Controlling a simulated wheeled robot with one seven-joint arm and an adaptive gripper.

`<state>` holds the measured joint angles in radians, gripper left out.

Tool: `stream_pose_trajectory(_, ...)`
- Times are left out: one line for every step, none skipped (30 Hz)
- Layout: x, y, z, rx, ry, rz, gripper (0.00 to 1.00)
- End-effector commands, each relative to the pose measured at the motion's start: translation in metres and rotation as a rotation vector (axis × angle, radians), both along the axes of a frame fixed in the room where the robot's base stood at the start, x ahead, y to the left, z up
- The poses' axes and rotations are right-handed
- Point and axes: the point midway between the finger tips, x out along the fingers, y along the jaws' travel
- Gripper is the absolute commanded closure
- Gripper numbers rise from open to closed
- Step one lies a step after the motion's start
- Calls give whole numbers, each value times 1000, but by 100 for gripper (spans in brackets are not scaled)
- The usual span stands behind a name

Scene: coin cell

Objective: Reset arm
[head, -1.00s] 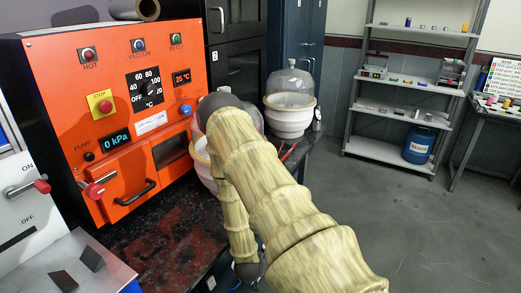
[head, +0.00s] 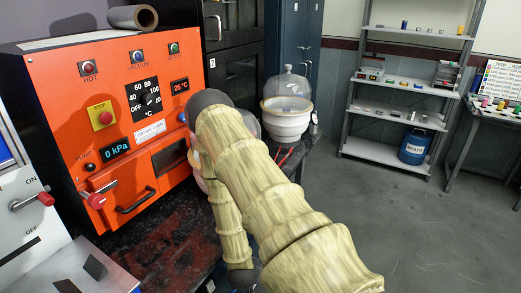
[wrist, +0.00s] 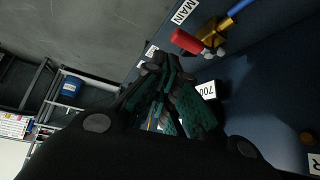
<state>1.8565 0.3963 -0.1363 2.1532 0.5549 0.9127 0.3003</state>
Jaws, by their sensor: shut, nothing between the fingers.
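My arm (head: 265,205), in a wood-like patterned sleeve, crosses the middle of the head view, bent at a dark elbow joint. My gripper shows in the wrist view (wrist: 158,66), with its dark green-black fingers together and nothing held. The head view does not show the gripper. In the wrist view a brass valve with a red handle (wrist: 187,41) is on a dark blue surface beyond the fingers, apart from them. A label reading "MAIN" (wrist: 184,11) is near it.
An orange vacuum oven (head: 60,115) stands at the left, its display reading 0 kPa. A domed glass desiccator (head: 287,118) stands behind my arm. Shelving (head: 388,152) with a blue drum (head: 415,147) is at the back right. The floor at the right (head: 420,235) is clear.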

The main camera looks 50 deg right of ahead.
Motion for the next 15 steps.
stream_pose_trajectory(0,6,12,0,0,3,100)
stream_pose_trajectory(0,9,16,0,0,3,100)
stream_pose_trajectory(0,12,20,-1,-1,2,100)
stream_pose_trajectory(-1,14,23,0,-2,1,100)
stream_pose_trajectory(-1,16,25,-1,-1,1,100)
stream_pose_trajectory(-2,18,27,0,-2,0,100)
stream_pose_trajectory(-2,20,28,-1,-1,-1,100)
stream_pose_trajectory(-2,21,29,-1,-1,-1,100)
stream_pose_trajectory(-2,22,30,-1,-1,-1,100)
stream_pose_trajectory(-2,22,30,-1,-1,-1,100)
stream_pose_trajectory(-2,23,30,-2,-1,-1,100)
stream_pose_trajectory(-2,23,30,-2,-1,-1,100)
stream_pose_trajectory(-2,23,30,-1,-2,0,100)
stream_pose_trajectory(-2,23,30,-1,-2,0,100)
stream_pose_trajectory(-2,23,30,-1,-2,0,100)
